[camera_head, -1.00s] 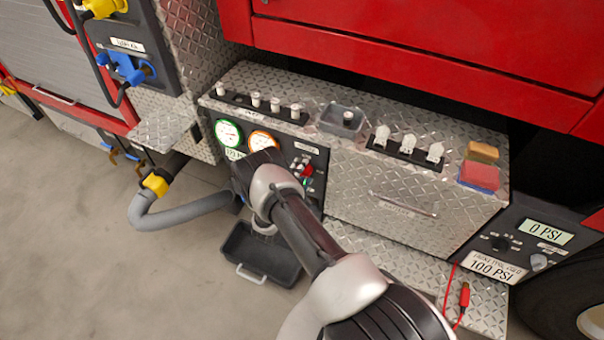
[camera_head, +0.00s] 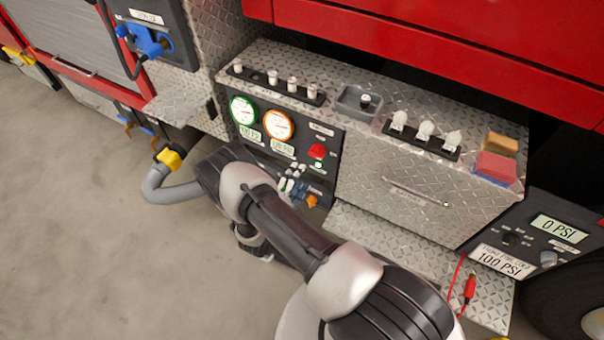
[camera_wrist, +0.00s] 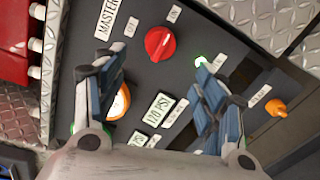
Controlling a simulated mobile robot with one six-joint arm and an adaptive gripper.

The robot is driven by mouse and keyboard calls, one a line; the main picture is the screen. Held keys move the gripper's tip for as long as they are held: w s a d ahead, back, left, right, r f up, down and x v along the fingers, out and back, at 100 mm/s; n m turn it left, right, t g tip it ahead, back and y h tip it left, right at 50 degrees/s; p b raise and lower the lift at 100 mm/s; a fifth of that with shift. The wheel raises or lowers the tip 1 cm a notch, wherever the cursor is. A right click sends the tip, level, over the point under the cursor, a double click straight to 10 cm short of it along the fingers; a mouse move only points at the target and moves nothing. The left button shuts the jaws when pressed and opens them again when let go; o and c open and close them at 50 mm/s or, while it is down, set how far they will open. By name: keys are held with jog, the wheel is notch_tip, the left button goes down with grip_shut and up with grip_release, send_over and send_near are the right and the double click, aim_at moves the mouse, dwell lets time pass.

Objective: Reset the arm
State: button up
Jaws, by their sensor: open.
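My gripper (camera_wrist: 155,78) shows in the wrist view with its two blue-padded fingers spread apart and nothing between them. It faces the dark pump control panel (camera_wrist: 143,70), with a red knob (camera_wrist: 160,43) beyond and between the fingers. The right finger lies near a green-lit button (camera_wrist: 200,61) in the picture; touching or apart is unclear. The left finger partly covers an orange-rimmed gauge (camera_wrist: 119,102). In the head view my arm is bent in front of the panel's lower left, and I cannot clearly pick out the fingertips.
A grey hose with a yellow coupling (camera_head: 169,158) is close left of my arm. A diamond-plate cabinet (camera_head: 400,175) and step (camera_head: 380,240) stand to the right. A sponge and red block (camera_head: 495,165) lie on the ledge. Floor at left (camera_head: 90,230) is open.

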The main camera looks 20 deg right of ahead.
jog(key=shift+r, duration=0.15)
dwell(0.3)
jog(key=s+d+r+m+g, duration=0.1)
jog(key=d+r+m+g, duration=0.15)
jog(key=r, duration=0.45)
jog(key=s+d+r+m+g+h, duration=0.15)
jog(key=r+g, duration=0.25)
jog(key=r, duration=0.4)
jog(key=s+d+r+m+g, duration=0.1)
jog(key=d+r+m+g, duration=0.15)
jog(key=r, duration=0.45)
jog(key=s+a+r+m+g+y, duration=0.1)
jog(key=s+a+r+m+y, duration=0.1)
jog(key=s+r+y, duration=0.4)
jog(key=s+a+r+m+g+y, duration=0.1)
jog(key=s+a+r+m+y, duration=0.1)
jog(key=s+r, duration=0.7)
jog(key=s+a+r+t+y, duration=0.4)
jog(key=s+a+y, duration=0.3)
jog(key=a, duration=0.3)
jog(key=shift+s+t, duration=0.6)
jog(key=shift+t, duration=0.1)
jog(key=shift+c, duration=0.4)
